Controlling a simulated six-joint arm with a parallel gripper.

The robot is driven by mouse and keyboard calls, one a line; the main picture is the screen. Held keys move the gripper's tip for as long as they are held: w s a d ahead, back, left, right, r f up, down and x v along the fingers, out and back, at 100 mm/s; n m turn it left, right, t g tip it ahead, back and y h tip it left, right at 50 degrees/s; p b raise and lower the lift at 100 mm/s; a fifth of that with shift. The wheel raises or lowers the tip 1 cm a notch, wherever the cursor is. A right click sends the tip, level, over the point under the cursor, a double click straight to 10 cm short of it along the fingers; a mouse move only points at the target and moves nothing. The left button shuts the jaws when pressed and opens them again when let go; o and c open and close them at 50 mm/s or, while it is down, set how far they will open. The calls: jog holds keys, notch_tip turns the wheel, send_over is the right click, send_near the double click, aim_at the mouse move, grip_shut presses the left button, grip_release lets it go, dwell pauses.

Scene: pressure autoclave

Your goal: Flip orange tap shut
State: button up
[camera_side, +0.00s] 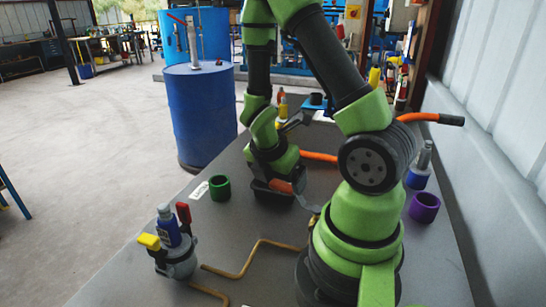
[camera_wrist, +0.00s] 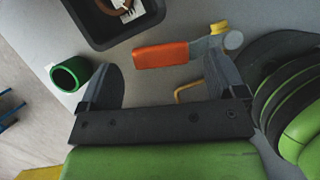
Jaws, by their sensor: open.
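The orange tap handle (camera_wrist: 162,54) lies roughly level in the wrist view, joined at its right end to a grey fitting with a yellow cap (camera_wrist: 233,40). My gripper (camera_wrist: 158,64) is open, with one finger to the left of the handle and the other by the grey fitting. I cannot tell whether the right finger touches the fitting. In the side view the orange handle (camera_side: 281,186) shows just below my gripper, partly hidden by my arm.
A black tray (camera_wrist: 92,38) holding a copper ring lies beyond the handle. A green cup (camera_side: 219,188) stands left. A purple cup (camera_side: 424,207) is right.

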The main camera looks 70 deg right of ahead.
jog(key=s+v, duration=0.1)
jog(key=v, duration=0.7)
jog(key=shift+w+a+r, duration=0.15)
jog(key=shift+w+r, duration=0.05)
jog(key=shift+w, duration=0.3)
